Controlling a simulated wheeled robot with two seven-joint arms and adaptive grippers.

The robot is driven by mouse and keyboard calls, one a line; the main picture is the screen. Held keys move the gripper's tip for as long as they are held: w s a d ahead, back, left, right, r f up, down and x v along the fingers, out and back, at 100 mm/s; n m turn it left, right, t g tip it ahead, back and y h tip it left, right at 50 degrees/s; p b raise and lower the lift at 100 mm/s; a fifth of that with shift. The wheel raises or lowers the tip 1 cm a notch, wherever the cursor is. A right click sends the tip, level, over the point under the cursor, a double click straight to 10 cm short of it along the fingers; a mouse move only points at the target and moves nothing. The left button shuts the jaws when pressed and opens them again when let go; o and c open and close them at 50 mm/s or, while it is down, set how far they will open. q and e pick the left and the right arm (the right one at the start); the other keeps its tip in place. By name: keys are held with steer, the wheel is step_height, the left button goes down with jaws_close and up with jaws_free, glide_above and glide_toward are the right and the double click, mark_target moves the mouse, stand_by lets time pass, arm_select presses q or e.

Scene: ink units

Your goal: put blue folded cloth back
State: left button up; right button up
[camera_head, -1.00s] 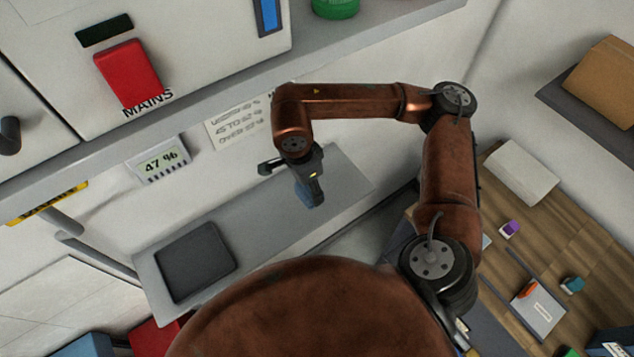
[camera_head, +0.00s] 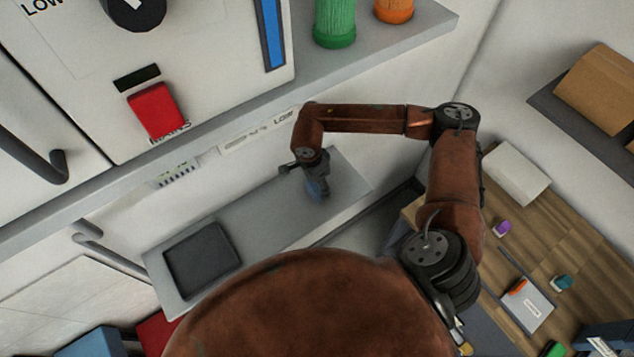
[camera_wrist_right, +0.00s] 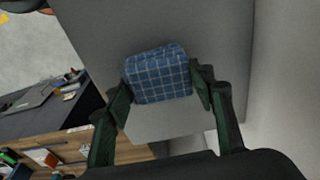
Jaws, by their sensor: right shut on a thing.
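The blue folded cloth (camera_wrist_right: 157,74) has a pale checked pattern and sits between the two fingers of my right gripper (camera_wrist_right: 158,88) in the right wrist view. The gripper is shut on it. In the head view, my right gripper (camera_head: 317,186) points down over the right part of a grey shelf (camera_head: 262,222), with the cloth showing as a small blue patch at its tip. Whether the cloth touches the shelf is hard to tell. My left gripper is not in view.
A dark square tray (camera_head: 202,260) lies on the left part of the grey shelf. A higher ledge (camera_head: 385,40) holds a green container (camera_head: 334,22) and an orange one (camera_head: 394,10). A wooden desk (camera_head: 545,240) with small items is at right. The shelf between tray and gripper is clear.

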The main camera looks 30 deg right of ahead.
mark_target(314, 186)
steer(key=o, duration=1)
steer(key=shift+f, duration=0.15)
steer(key=shift+a+r+b, duration=0.1)
steer(key=shift+r+b, duration=0.2)
steer(key=shift+r, duration=0.2)
steer(key=shift+s+a+r+b, duration=0.15)
steer(key=shift+r+b, duration=0.4)
steer(key=shift+r, duration=1.3)
steer(key=shift+w+a+r+b, duration=0.1)
steer(key=shift+a+r+b, duration=0.35)
steer(key=shift+r, duration=1.4)
steer(key=shift+s+a+r+b, duration=0.1)
steer(key=shift+r+b, duration=0.6)
steer(key=shift+r, duration=1.15)
